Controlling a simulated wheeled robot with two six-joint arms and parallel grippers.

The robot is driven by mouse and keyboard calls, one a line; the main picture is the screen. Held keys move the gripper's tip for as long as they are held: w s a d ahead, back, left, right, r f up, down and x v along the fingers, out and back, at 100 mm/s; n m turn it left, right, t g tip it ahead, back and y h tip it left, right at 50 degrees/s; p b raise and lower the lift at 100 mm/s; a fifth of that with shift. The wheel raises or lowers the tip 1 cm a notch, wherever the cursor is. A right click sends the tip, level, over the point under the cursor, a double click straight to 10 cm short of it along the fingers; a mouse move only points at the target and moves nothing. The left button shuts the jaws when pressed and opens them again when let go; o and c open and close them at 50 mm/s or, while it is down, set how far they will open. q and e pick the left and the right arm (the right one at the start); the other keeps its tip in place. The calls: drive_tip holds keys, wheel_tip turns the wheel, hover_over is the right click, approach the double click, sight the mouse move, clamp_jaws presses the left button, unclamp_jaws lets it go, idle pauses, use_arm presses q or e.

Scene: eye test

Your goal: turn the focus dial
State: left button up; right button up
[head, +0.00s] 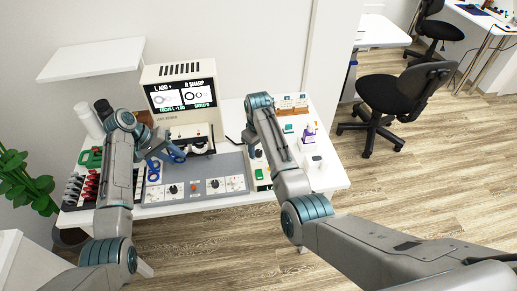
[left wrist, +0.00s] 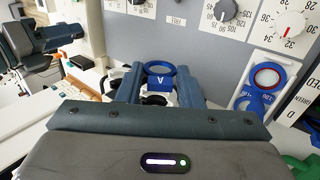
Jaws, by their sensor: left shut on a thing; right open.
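A grey panel (head: 230,165) on the table carries several dials. I cannot tell which one is the focus dial. In the left wrist view, a black knob (left wrist: 226,10) and a white knob with a red mark (left wrist: 290,25) show upper right. My left gripper (head: 170,153) is shut on a blue lens ring with a tag marked A (left wrist: 158,80), above the panel's left part and clear of these dials. My right gripper (head: 248,137) is open, mostly hidden behind its own arm.
A screen unit (head: 182,95) at the back reads "L ADD" and "R SHARP".

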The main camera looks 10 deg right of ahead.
drive_tip(key=shift+f, duration=0.4)
drive_tip(key=c, duration=1)
drive_tip(key=m, duration=0.8)
drive_tip(key=shift+m, duration=0.4)
